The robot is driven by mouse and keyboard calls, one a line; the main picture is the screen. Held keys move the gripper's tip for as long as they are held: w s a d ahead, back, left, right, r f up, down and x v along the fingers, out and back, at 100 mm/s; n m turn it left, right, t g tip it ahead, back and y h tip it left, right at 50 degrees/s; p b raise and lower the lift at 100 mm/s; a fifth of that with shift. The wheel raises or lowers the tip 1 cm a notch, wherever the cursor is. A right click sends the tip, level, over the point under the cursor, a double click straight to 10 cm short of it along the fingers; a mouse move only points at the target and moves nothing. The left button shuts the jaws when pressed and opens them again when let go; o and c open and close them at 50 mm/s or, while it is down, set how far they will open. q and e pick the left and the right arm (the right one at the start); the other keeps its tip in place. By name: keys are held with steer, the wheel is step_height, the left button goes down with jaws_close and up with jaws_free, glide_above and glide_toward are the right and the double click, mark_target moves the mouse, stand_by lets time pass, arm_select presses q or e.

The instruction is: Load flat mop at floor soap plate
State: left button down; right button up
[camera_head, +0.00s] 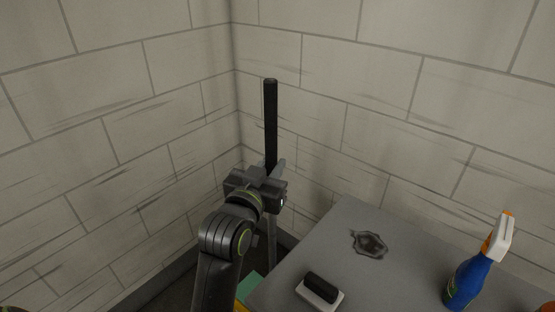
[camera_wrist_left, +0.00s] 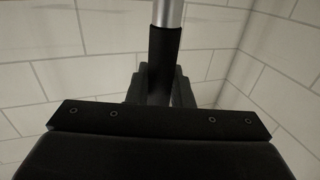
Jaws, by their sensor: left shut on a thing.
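The flat mop's upright handle shows as a black grip (camera_head: 270,120) in front of the wall corner in the head view. My left gripper (camera_head: 275,172) is shut on the handle just below the black grip's upper part. In the left wrist view the handle (camera_wrist_left: 164,60) runs between the two fingers of my left gripper (camera_wrist_left: 160,82), with a silver pole section at the top. The mop head is hidden behind my arm and the table. I cannot make out a floor soap plate. My right gripper is not in view.
A grey table (camera_head: 320,235) stands at the right. On it are a blue spray bottle (camera_head: 468,280) with a white and orange head, a black and white brush or sponge (camera_head: 320,290), and a dark flat patch (camera_head: 369,244). Tiled walls close the corner behind the handle.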

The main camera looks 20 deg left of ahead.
arm_select(q)
steer(key=w+a+f+b, duration=0.5)
steer(key=w+f, duration=0.1)
steer(key=f, duration=0.4)
steer(key=w+a+f+b, duration=0.5)
steer(key=a+f, duration=0.1)
steer(key=f, duration=0.4)
steer(key=shift+w+a+f, duration=0.3)
steer(key=shift+w+f, duration=0.05)
steer(key=shift+w, duration=0.05)
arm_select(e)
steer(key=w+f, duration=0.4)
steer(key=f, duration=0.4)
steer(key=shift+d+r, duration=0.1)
arm_select(q)
steer(key=shift+f+b, duration=0.75)
steer(key=shift+f, duration=0.4)
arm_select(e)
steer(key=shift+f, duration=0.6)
arm_select(q)
steer(key=shift+f, duration=0.1)
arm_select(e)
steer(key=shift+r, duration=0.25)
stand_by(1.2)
